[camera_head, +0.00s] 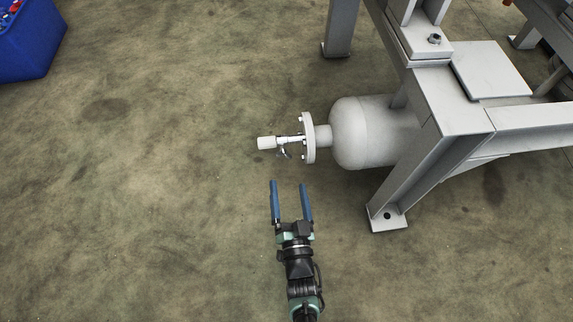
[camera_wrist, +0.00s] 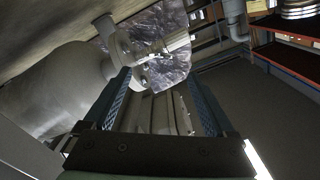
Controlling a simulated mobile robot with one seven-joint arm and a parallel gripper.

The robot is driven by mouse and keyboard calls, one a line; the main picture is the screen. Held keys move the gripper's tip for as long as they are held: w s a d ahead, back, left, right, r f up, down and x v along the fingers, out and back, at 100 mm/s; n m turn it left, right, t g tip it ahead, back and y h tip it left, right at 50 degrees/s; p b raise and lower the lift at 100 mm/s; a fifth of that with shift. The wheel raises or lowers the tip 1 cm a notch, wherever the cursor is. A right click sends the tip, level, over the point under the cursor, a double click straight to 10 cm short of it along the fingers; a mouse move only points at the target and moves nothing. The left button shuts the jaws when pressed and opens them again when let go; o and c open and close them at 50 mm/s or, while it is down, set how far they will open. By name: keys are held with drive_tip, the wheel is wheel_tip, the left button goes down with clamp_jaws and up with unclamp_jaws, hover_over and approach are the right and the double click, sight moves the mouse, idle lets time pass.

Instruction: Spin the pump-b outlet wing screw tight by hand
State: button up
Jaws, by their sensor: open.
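The pump outlet is a white flanged fitting (camera_head: 309,138) on the end of a rounded grey vessel (camera_head: 370,130). A white stub (camera_head: 266,142) points left from it, and a small wing screw (camera_head: 284,153) hangs on its lower side. My gripper (camera_head: 289,183) has two long blue fingers, open and empty. It is below the wing screw in the head view, apart from it. In the wrist view, the wing screw area (camera_wrist: 142,77) shows beyond and between the open fingers (camera_wrist: 160,85), with the vessel (camera_wrist: 60,85) at left.
A grey steel frame (camera_head: 440,130) with a foot plate (camera_head: 388,220) stands right of my gripper. A blue crate (camera_head: 28,40) is at upper left. The concrete floor at left is clear. Shelves (camera_wrist: 285,40) show in the wrist view.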

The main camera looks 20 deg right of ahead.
drive_tip(key=p+v, duration=0.1)
drive_tip(key=v, duration=0.4)
idle(0.4)
